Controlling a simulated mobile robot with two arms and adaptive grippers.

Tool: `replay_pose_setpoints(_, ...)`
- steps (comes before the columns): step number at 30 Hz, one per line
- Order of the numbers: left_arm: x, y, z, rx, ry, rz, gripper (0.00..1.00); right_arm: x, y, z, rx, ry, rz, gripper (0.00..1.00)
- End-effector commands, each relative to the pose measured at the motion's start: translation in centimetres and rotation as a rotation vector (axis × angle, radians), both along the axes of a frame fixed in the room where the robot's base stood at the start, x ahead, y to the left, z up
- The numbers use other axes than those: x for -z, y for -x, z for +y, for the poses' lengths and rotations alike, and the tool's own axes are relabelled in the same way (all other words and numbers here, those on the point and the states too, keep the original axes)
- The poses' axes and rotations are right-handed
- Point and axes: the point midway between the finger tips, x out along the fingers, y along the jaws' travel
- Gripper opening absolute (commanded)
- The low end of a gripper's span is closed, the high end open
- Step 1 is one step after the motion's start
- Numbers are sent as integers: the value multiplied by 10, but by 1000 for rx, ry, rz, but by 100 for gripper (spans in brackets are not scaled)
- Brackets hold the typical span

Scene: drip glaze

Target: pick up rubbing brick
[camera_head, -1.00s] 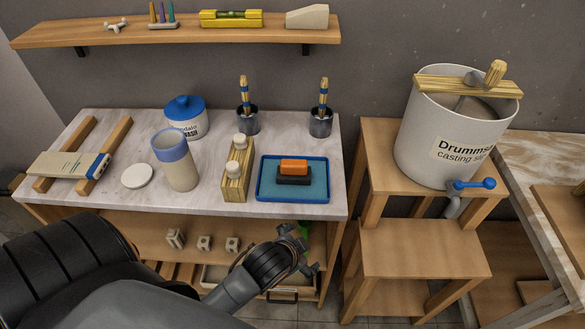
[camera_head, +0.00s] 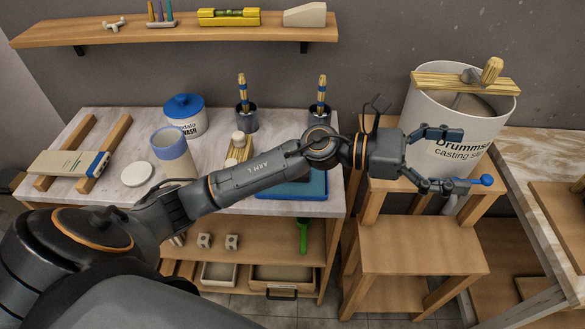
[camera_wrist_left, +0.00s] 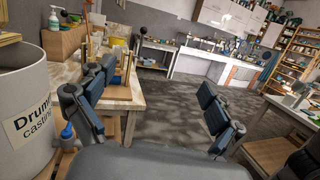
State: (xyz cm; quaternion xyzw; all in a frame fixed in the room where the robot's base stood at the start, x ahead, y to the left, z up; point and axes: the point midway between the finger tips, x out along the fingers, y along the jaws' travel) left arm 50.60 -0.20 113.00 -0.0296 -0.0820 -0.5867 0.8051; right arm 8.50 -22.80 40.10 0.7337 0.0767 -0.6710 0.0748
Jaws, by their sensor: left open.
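The orange and black block, which looks like the rubbing brick, is hidden behind my left arm in the head view. Part of the blue tray (camera_head: 312,190) it was on shows below the arm on the marble-topped bench. My left gripper (camera_head: 460,160) is open and empty, well to the right of the tray, in front of the white casting slip drum (camera_head: 420,115). The wrist view shows its spread fingers (camera_wrist_left: 155,100) with nothing between them. My right gripper is not in view.
On the bench stand a blue-lidded jar (camera_head: 185,115), a blue-rimmed cup (camera_head: 172,150), brush pots (camera_head: 246,118) and a wooden block (camera_head: 238,150), close to my arm. The drum rests on a wooden stepped stand (camera_head: 420,262). A wall shelf (camera_head: 180,33) runs above.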

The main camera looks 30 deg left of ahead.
Motion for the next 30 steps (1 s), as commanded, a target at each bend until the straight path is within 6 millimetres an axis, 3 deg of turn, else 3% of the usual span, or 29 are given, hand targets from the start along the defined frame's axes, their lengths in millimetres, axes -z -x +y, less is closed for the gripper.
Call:
replay_pose_setpoints(2,28,2,6,112,-309,-242,92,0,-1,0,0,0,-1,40)
replay_pose_setpoints(5,71,-4,43,278,-701,-492,92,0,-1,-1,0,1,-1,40)
replay_pose_setpoints(8,101,-19,112,455,-1067,-645,92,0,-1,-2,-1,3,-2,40)
replay_pose_setpoints(9,107,-25,143,526,-1194,-675,92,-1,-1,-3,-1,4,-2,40)
replay_pose_setpoints(12,106,-33,219,687,-1451,-692,92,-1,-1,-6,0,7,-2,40)
replay_pose_setpoints(16,92,-32,289,839,-1648,-644,92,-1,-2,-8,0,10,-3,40)
replay_pose_setpoints(18,86,-30,310,888,-1700,-617,92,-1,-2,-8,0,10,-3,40)
replay_pose_setpoints(22,90,-27,325,928,-1734,-592,92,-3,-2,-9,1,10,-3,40)
replay_pose_setpoints(30,141,-26,325,931,-1731,-593,92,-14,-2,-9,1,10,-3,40)
